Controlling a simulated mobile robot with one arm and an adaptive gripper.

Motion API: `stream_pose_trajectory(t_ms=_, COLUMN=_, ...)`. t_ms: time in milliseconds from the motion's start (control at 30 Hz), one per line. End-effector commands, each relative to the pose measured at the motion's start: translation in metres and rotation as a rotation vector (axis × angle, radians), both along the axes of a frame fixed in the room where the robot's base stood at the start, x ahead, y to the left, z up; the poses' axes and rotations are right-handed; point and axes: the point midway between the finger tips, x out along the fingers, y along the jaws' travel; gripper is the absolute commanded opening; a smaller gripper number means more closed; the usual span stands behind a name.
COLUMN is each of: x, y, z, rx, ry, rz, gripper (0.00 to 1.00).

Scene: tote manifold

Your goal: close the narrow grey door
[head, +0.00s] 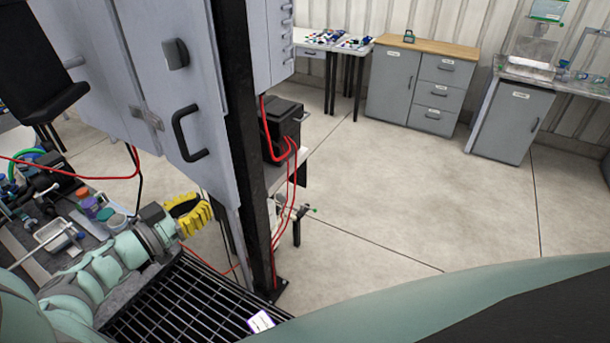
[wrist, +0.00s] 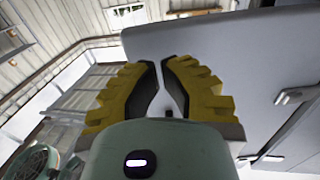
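A tall grey cabinet door (head: 185,95) with a black bar handle (head: 188,133) and a latch hangs at the upper left of the head view. I cannot tell for sure that it is the narrow door, or how far it stands open. My gripper (head: 187,212) has yellow ridged fingers and is below the door's lower edge. In the wrist view the fingertips (wrist: 160,62) are close together with nothing between them. A large smooth grey panel (wrist: 235,50) lies beyond them to the right; contact cannot be seen.
A black post (head: 245,150) stands right of the door, beside a black box (head: 284,128) with red cables. A bench (head: 35,262) with bottles and tools is at left. Grey cabinets (head: 392,85) stand at the back. The floor (head: 400,180) at centre right is clear.

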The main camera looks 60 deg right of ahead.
Motion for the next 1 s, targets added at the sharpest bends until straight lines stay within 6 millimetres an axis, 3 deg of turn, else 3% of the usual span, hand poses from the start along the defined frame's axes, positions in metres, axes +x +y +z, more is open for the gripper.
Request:
stream_pose_trajectory(t_ms=100, x=-0.003, y=-0.016, z=0.003, rx=-0.001, ry=0.003, rz=-0.003, gripper=0.0)
stream_pose_trajectory(t_ms=400, x=-0.004, y=-0.03, z=0.0, rx=0.001, ry=0.0, rz=-0.002, gripper=0.0)
stream_pose_trajectory(t_ms=1000, x=-0.005, y=-0.033, z=-0.001, rx=0.002, ry=0.0, rz=0.004, gripper=0.0)
